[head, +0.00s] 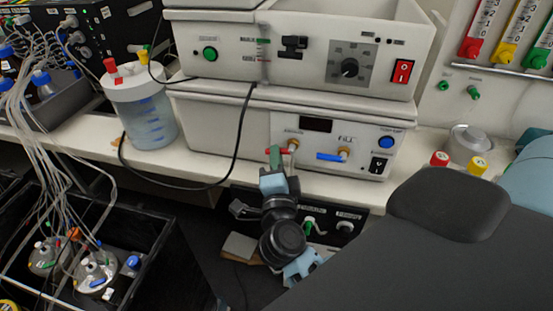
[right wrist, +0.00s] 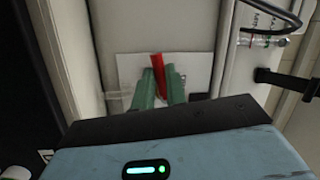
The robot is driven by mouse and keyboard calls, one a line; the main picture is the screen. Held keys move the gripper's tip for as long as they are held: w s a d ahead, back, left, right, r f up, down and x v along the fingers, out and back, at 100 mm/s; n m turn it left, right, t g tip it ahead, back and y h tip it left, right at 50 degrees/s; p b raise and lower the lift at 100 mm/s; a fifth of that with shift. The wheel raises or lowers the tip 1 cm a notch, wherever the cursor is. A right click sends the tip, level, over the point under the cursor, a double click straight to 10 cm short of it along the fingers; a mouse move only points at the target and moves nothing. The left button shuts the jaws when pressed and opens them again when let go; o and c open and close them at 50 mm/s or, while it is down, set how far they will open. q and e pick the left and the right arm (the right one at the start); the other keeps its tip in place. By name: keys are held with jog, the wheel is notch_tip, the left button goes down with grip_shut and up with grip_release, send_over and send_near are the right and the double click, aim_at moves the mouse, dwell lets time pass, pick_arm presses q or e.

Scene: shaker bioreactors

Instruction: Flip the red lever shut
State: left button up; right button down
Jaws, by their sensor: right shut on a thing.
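The red lever (head: 285,152) is on the front panel of the lower white unit (head: 225,112), under the left brass valve fitting (head: 293,145). My right gripper (head: 275,156) has its green fingertips at the left part of this lever. In the right wrist view the red lever (right wrist: 158,63) shows between the two green fingers (right wrist: 161,85), which are shut on it. The fingers hide part of the lever. My left gripper is not in view.
A blue lever (head: 329,157) sits on the same panel to the right, beside a second brass fitting. A black cable (head: 237,140) hangs to the left of my gripper. A white-lidded bottle (head: 143,108) stands left of the unit. Black boxes with flasks (head: 97,270) are at lower left.

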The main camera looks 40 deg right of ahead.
jog(key=shift+r+m+b, duration=0.2)
jog(key=shift+m+b, duration=0.15)
jog(key=shift+m, duration=0.85)
jog(key=shift+r+m+h, duration=0.15)
jog(key=shift+m+h, duration=0.15)
jog(key=shift+h, duration=0.1)
jog(key=c, duration=1.4)
grip_release()
jog(key=shift+w, duration=0.1)
jog(key=shift+c, duration=0.2)
